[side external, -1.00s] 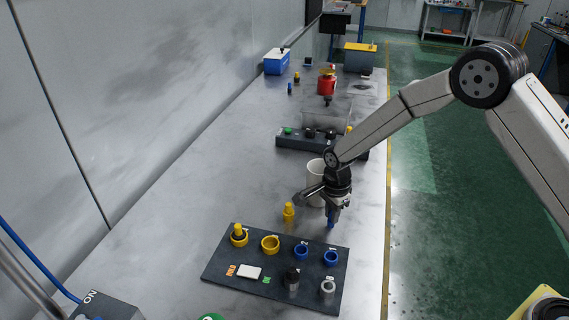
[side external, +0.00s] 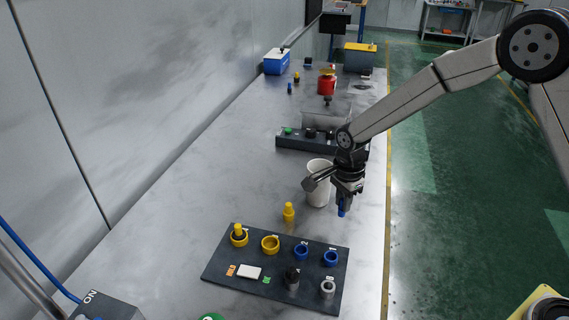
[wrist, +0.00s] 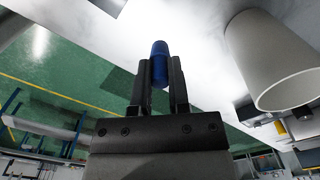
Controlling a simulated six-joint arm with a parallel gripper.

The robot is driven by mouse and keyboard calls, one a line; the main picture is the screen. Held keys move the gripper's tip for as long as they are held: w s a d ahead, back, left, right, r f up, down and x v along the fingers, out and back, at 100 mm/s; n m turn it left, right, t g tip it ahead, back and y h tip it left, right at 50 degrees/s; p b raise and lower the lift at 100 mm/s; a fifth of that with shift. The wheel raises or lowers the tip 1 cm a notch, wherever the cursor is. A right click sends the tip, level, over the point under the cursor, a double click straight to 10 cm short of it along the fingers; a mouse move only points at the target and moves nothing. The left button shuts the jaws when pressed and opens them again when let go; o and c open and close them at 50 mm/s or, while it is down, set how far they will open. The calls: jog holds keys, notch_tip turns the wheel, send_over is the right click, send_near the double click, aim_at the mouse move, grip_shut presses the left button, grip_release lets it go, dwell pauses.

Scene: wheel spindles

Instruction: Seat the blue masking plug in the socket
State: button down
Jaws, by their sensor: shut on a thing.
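My gripper (side external: 343,204) is shut on the blue masking plug (side external: 341,210) and holds it above the table near its right edge. In the wrist view the blue plug (wrist: 160,62) sits between the two fingers, its rounded end sticking out past them. The dark board (side external: 225,268) holds two blue ring sockets, a left blue socket (side external: 301,253) and a right blue socket (side external: 331,258). Both look empty. The plug is above and beyond the right one, apart from it. Which socket the task means I cannot tell.
A white cup (side external: 318,190) stands just left of my gripper. A yellow plug (side external: 288,212) stands behind the board. The board also carries a yellow ring (side external: 270,244), another yellow ring with a plug in it (side external: 239,237), and dark and grey cylinders.

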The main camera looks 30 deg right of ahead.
jog(key=s+d+r, duration=0.1)
jog(key=s+r, duration=0.5)
jog(key=s, duration=0.5)
jog(key=shift+d+r, duration=0.15)
jog(key=shift+r, duration=0.1)
dwell(0.4)
jog(key=s+a+r, duration=0.1)
jog(key=s+a, duration=0.3)
jog(key=a, duration=0.5)
jog(key=shift+m, duration=0.3)
jog(key=shift+w, duration=0.15)
